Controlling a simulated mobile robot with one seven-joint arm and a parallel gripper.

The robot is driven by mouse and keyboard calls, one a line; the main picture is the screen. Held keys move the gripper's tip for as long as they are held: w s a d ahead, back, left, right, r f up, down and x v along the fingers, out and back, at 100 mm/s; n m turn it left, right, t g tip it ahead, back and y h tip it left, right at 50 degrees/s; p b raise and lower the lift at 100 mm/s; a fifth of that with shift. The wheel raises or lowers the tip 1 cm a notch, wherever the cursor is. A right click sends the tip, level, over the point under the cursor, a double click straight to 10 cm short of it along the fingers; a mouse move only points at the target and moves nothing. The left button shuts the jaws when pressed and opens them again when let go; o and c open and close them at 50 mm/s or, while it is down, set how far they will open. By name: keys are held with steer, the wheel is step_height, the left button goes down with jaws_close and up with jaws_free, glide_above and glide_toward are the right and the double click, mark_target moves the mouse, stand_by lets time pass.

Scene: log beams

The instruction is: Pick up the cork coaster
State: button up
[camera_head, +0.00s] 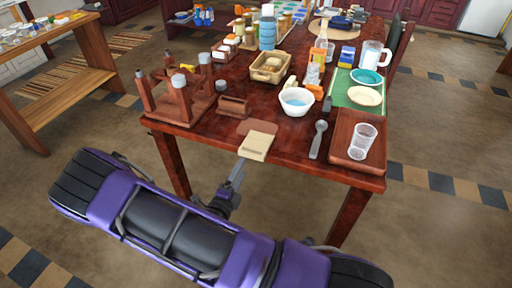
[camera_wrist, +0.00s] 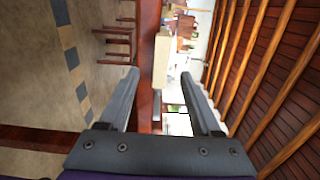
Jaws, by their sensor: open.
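A pale tan, flat, squarish piece (camera_head: 257,147), which looks like the cork coaster, lies at the table's front edge and seems to stick out past it. Just behind it is a flat reddish-brown piece (camera_head: 258,126); I cannot tell for certain which of the two is cork. My gripper (camera_head: 238,170) is just in front of the table edge, below the tan piece in the picture. In the wrist view my gripper (camera_wrist: 160,78) is open and empty, with the tan piece (camera_wrist: 161,60) beyond and between its fingertips.
The wooden table (camera_head: 215,133) is crowded. A small brown holder (camera_head: 234,106) stands behind left, a white bowl (camera_head: 297,101) behind right. A grey spoon (camera_head: 318,140) and a tray (camera_head: 343,145) with a clear glass (camera_head: 362,141) lie right. The floor in front is free.

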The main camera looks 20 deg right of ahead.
mark_target(247, 156)
steer(key=x, duration=0.6)
steer(key=shift+w+r+b, duration=0.1)
steer(key=shift+w+b, duration=0.2)
steer(key=shift+b, duration=0.1)
jaws_close()
